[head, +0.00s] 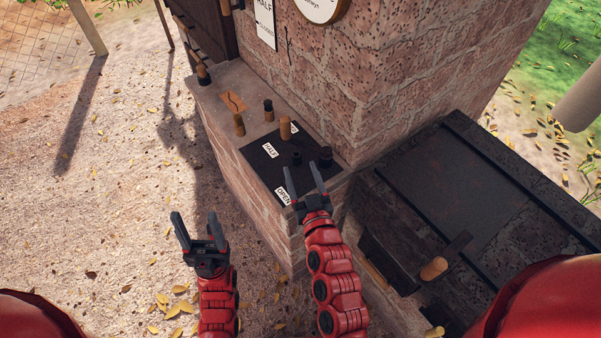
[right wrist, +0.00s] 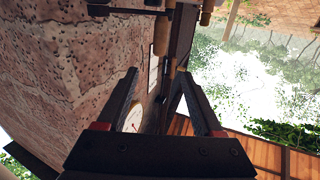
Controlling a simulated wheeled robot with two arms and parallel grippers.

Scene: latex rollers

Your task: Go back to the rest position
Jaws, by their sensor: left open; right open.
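My left gripper (head: 195,218) is open and empty, held over the gravel in front of the brick ledge. My right gripper (head: 302,170) is open, its fingers pointing over the black lever plate (head: 265,163) on the ledge. A wooden-handled lever (head: 285,129) stands on that plate just beyond its fingertips, with no visible grip on it. In the right wrist view the open fingers (right wrist: 157,80) show nothing between them, with the brick wall (right wrist: 75,85) to their left.
The ledge also carries several short knobs, one of them wooden (head: 239,125). A dark metal-topped stove block (head: 480,200) with a wooden handle (head: 433,268) stands right of my right arm. A round gauge (head: 320,8) hangs on the wall. Open gravel (head: 110,190) lies to the left.

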